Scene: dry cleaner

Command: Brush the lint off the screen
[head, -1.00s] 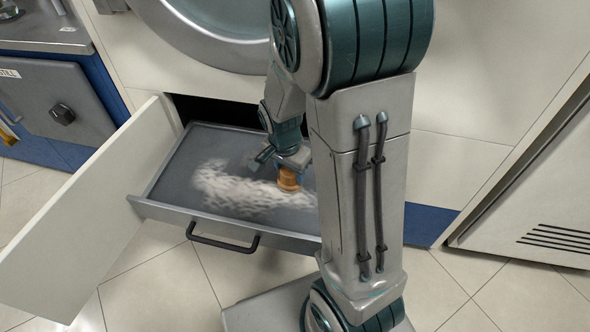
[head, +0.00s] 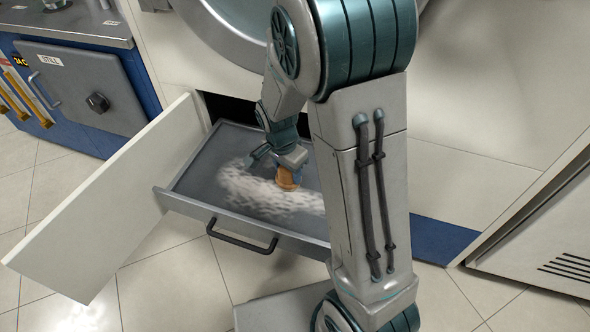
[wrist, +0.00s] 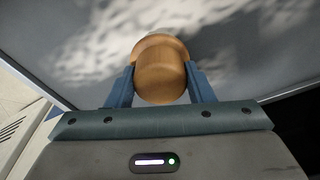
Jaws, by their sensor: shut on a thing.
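The lint screen is the dark grey floor of the pulled-out drawer (head: 196,172) in the head view. A pale, fuzzy band of lint (head: 262,198) lies across its middle and front. My gripper (head: 289,172) is over the screen, shut on an orange-brown wooden brush (head: 288,180). In the wrist view the rounded wooden handle of the brush (wrist: 160,68) sits between the two blue fingers, with lint (wrist: 110,45) beyond it. The brush's bristles are hidden, and I cannot tell whether it touches the lint. My arm hides the right end of the screen.
An open white door panel (head: 110,195) stands left of the drawer. The drawer has a black front handle (head: 240,238). A steel-topped blue unit (head: 80,75) labelled "STILL" stands at the back left. Tiled floor (head: 170,270) is clear in front.

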